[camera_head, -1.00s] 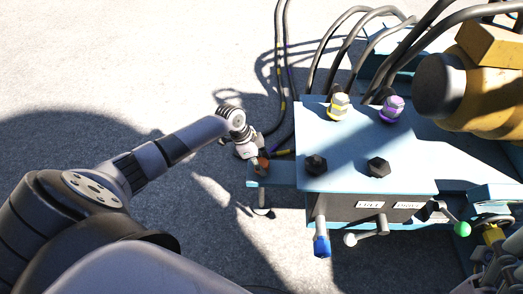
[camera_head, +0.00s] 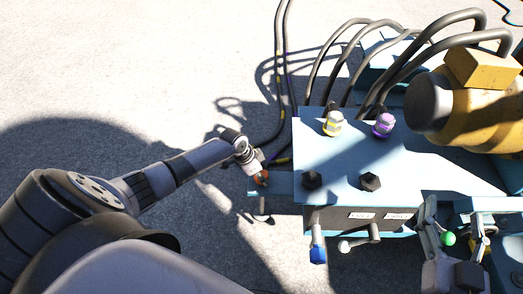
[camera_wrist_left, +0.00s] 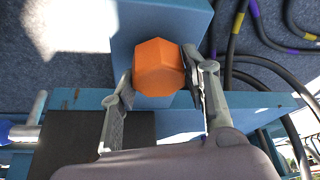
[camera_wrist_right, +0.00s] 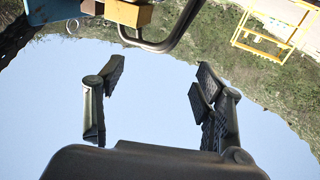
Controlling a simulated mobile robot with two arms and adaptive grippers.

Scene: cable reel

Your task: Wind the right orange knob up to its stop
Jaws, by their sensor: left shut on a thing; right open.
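An orange six-sided knob (camera_head: 262,178) sits on the blue bracket at the left end of the machine; it shows large in the left wrist view (camera_wrist_left: 158,67). My left gripper (camera_head: 258,174) is shut on this knob, with a finger on either side of it. No second orange knob can be made out at the machine's right side. My right gripper (camera_head: 442,214) is open beside the machine's right front, close to the green-ended lever (camera_head: 448,239). Its fingers show apart and empty in the right wrist view (camera_wrist_right: 160,82).
The blue machine top (camera_head: 400,155) carries yellow (camera_head: 333,123) and purple (camera_head: 383,125) caps and two black knobs. A blue-ended lever (camera_head: 318,254) and a white-ended lever (camera_head: 345,246) stick out in front. Black hoses and a yellow motor (camera_head: 470,100) stand behind. Ground at left is clear.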

